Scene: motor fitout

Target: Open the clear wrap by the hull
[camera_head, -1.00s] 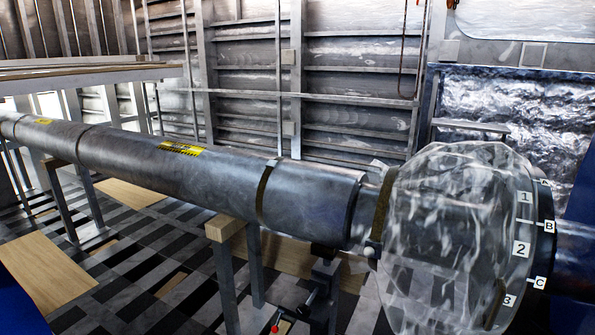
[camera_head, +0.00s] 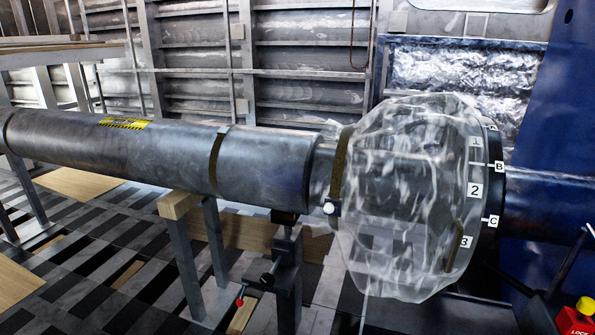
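The clear wrap (camera_head: 400,200) is a crumpled see-through cover around the wide end of the grey shaft, on the right of the head view. A brown band (camera_head: 340,165) circles its left edge, with a small white knob (camera_head: 330,208) low on it. A second short brown strip (camera_head: 455,246) shows low on its right side. The wrap looks closed around the part inside. Beside it, a dark flange (camera_head: 491,195) carries labels with numbers and letters. Neither of my grippers is in view.
The long grey shaft (camera_head: 165,155) runs left, resting on metal stands with wooden blocks (camera_head: 179,204). A stand with a red-tipped handle (camera_head: 240,302) is below the wrap's left side. Ribbed metal walls stand behind.

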